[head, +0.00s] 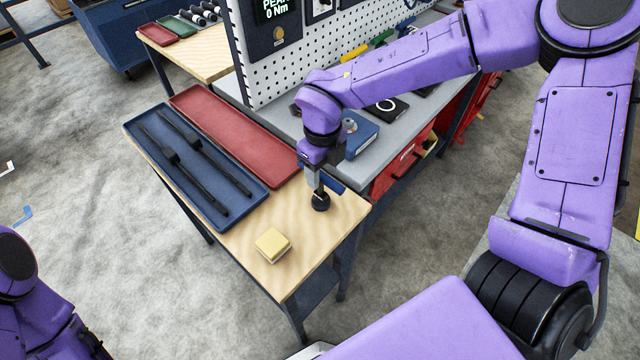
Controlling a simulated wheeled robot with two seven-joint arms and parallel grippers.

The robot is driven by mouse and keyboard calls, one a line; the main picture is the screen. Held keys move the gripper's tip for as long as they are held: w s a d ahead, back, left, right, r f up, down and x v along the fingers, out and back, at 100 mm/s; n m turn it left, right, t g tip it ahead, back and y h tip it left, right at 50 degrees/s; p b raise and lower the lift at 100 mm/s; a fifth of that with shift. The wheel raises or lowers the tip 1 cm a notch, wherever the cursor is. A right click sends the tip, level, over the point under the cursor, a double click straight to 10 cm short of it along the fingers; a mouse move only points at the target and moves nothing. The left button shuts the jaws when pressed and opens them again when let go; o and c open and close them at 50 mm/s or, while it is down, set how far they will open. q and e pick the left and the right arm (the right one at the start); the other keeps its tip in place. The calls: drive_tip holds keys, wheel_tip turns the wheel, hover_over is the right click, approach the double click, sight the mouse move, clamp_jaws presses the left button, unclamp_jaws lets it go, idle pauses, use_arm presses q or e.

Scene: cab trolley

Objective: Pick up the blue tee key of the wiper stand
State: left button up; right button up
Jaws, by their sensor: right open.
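The blue tee key (333,185) is at the right end of the wooden wiper stand (228,240). Only part of its blue crossbar shows, to the right of my gripper. A round black piece (321,202) shows just below it on the wood. My right gripper (317,186) points down at the key from above, and its fingers overlap the key in the picture. It is open; I cannot tell whether the fingers touch the key. My left arm shows only at the lower left corner, without its gripper.
A blue tray (133,127) with two black wipers and an empty red tray (250,145) lie on the stand. A yellow block (273,245) sits near its front edge. A grey bench (384,140) with a white pegboard (305,50) stands close behind and right.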

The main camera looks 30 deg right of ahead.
sight(321, 182)
drive_tip(key=f, duration=0.3)
drive_tip(key=shift+a+f+p, duration=0.2)
drive_tip(key=shift+f+p, duration=0.1)
drive_tip(key=shift+f, duration=0.1)
clamp_jaws()
